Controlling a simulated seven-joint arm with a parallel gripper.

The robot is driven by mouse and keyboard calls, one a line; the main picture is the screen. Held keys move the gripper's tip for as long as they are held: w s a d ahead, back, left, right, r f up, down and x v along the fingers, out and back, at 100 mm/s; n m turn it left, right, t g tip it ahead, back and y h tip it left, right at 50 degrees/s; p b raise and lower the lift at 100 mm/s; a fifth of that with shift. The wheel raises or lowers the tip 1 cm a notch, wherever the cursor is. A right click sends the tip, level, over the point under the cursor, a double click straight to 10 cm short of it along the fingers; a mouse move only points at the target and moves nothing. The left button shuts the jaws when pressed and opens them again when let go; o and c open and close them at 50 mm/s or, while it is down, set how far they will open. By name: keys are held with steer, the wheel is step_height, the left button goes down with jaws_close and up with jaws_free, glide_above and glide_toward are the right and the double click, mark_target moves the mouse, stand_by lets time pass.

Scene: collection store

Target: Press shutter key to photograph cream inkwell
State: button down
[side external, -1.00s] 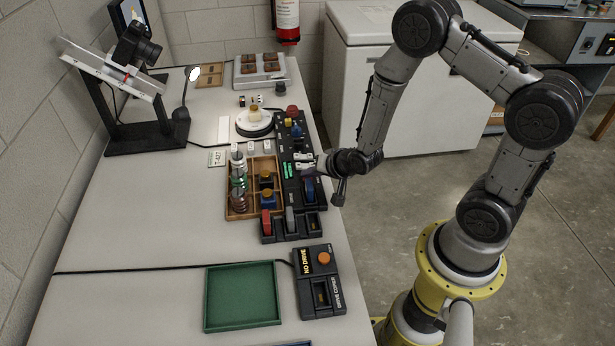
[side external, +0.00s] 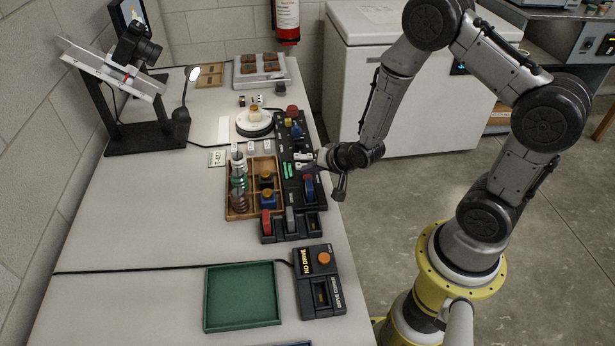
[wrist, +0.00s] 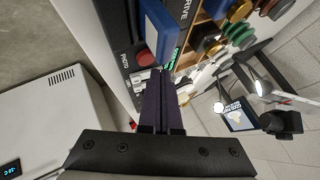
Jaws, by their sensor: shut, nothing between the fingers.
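A small cream piece (side external: 254,112), which looks like the inkwell, sits on the round white turntable (side external: 243,126). A camera (side external: 137,46) on a tilted rail faces the table from the back left. A long black key panel (side external: 312,195) carries coloured keys and a lit green display. My gripper (side external: 304,161) is shut and empty, low over this panel near the display. In the wrist view my closed fingers (wrist: 160,84) point at the panel beside a red key (wrist: 144,57) and a blue key (wrist: 160,30). Contact with a key cannot be told.
A lamp (side external: 183,105) stands behind. A green tray (side external: 206,300) and a separate black control box (side external: 334,262) are nearer.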

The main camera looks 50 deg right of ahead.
steer(key=shift+r, duration=2.55)
steer(key=shift+w+r, duration=0.1)
steer(key=shift+r, duration=0.05)
step_height(320, 180, up, 16)
steer(key=w+a+n+t, duration=0.1)
steer(key=w+a+t, duration=0.1)
steer(key=t, duration=0.1)
steer(key=s+a+r+n+y, duration=0.1)
steer(key=s+a+r+n, duration=0.15)
steer(key=s+r, duration=0.45)
steer(key=s+f+n+g, duration=0.1)
steer(key=s+n+g, duration=0.2)
steer(key=s, duration=0.6)
steer(key=s+a+f+n+g, duration=0.1)
steer(key=s+n+g, duration=0.2)
steer(key=s, duration=0.7)
steer(key=shift+f+n, duration=0.4)
steer(key=shift+n, duration=0.25)
steer(key=shift+a, duration=0.1)
